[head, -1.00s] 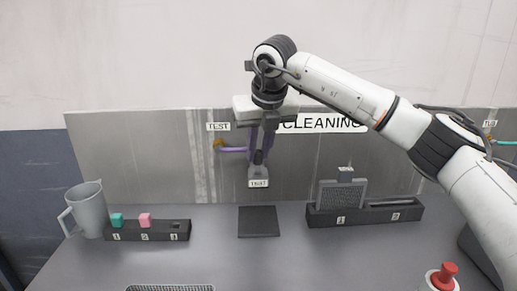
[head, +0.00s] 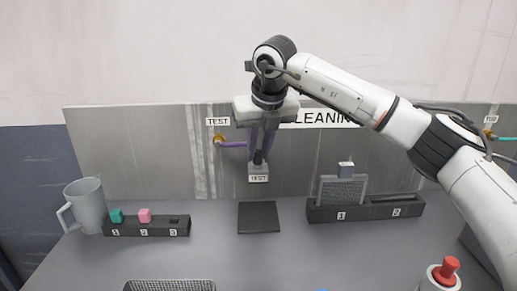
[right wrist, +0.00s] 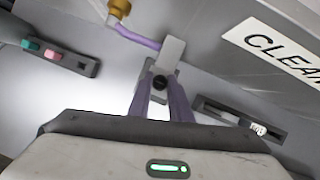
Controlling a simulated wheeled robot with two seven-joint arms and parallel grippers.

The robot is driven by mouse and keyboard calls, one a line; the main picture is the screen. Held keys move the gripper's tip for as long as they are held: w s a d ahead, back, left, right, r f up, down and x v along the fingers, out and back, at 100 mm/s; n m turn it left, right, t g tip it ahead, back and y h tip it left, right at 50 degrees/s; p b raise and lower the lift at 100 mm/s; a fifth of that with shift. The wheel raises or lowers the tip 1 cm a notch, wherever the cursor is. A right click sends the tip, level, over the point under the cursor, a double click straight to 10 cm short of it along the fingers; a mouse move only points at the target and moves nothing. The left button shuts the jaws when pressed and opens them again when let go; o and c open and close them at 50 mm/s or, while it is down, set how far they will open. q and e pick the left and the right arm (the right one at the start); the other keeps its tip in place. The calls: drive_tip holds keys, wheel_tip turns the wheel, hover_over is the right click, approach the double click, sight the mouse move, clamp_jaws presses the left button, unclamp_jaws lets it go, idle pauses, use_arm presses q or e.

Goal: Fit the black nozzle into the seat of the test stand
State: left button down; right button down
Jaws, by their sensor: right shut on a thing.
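The test stand (head: 258,178) is a small grey block labelled TEST, in front of the metal back panel in the head view. My right gripper (head: 259,154) points down just above it, its purple fingers shut on the small black nozzle (head: 259,158). In the right wrist view the nozzle (right wrist: 160,83) sits between the fingertips, in front of the grey stand (right wrist: 172,52). The nozzle's lower end is at the top of the stand; I cannot tell whether it is inside the seat. The seat is hidden. My left gripper is not in view.
A purple hose (head: 232,144) runs from a brass fitting (head: 219,140) behind the gripper. A black pad (head: 258,217) lies in front of the stand. A numbered holder (head: 147,230) and grey jug (head: 87,205) stand left, a slotted rack (head: 365,212) right. A red button (head: 446,272) is front right.

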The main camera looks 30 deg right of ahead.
drive_tip(key=shift+f+b, duration=0.4)
drive_tip(key=shift+f, duration=0.25)
drive_tip(key=c, duration=1.5)
unclamp_jaws()
drive_tip(key=shift+c, duration=0.2)
drive_tip(key=v, duration=1)
drive_tip(key=shift+r+b, duration=0.2)
drive_tip(key=shift+b, duration=0.25)
